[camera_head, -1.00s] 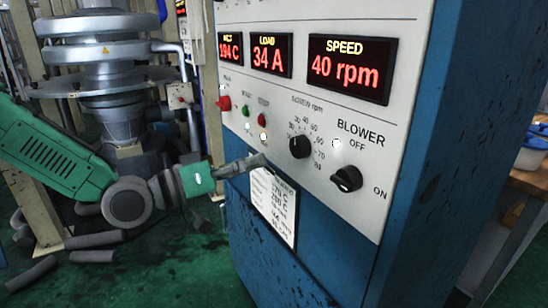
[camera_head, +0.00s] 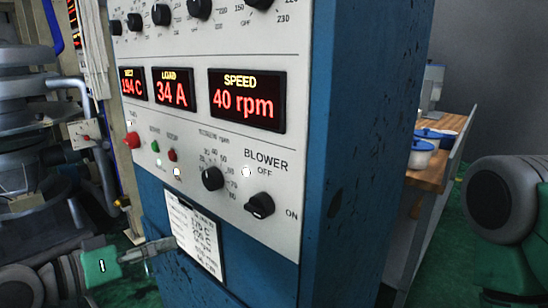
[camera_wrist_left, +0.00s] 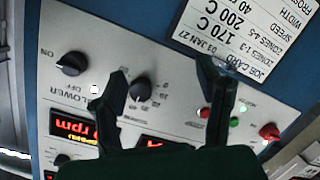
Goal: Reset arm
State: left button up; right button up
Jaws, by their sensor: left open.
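My left gripper (camera_head: 160,247) is at the lower left of the head view, in front of the left edge of the job card (camera_head: 196,232). In the left wrist view its two dark fingers (camera_wrist_left: 172,88) are spread apart with nothing between them. The control panel (camera_head: 215,140) lies beyond the fingers. The black blower knob (camera_head: 259,206) sits between the OFF and ON labels, and its exact setting is hard to read. A green and grey arm link, likely of my right arm, shows at the right edge. My right gripper is out of view.
The blue cabinet (camera_head: 350,150) fills the middle. A wooden bench (camera_head: 430,172) with blue-and-white pots (camera_head: 421,152) stands behind it at right. Grey machinery (camera_head: 32,150) stands at left. Green floor shows at the lower left and right.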

pick_arm(q)
jog(key=s+f+g+y+p, duration=0.1)
jog(key=s+f+g+y, duration=0.3)
jog(key=f, duration=0.9)
jog(key=s+a+f+g+y+p, duration=0.1)
jog(key=s+a+f+g+y, duration=0.1)
jog(key=s+f, duration=0.5)
jog(key=s+a+f+g+y+p, duration=0.1)
jog(key=s+f+g, duration=0.4)
jog(key=s, duration=1)
notch_tip(320, 180, down, 3)
jog(key=a+y, duration=0.1)
jog(key=y, duration=0.1)
jog(key=shift+s+a+f+g+y, duration=0.2)
jog(key=shift+s+a+g+y, duration=0.05)
jog(key=shift+s+g+y, duration=0.05)
jog(key=shift+w, duration=0.1)
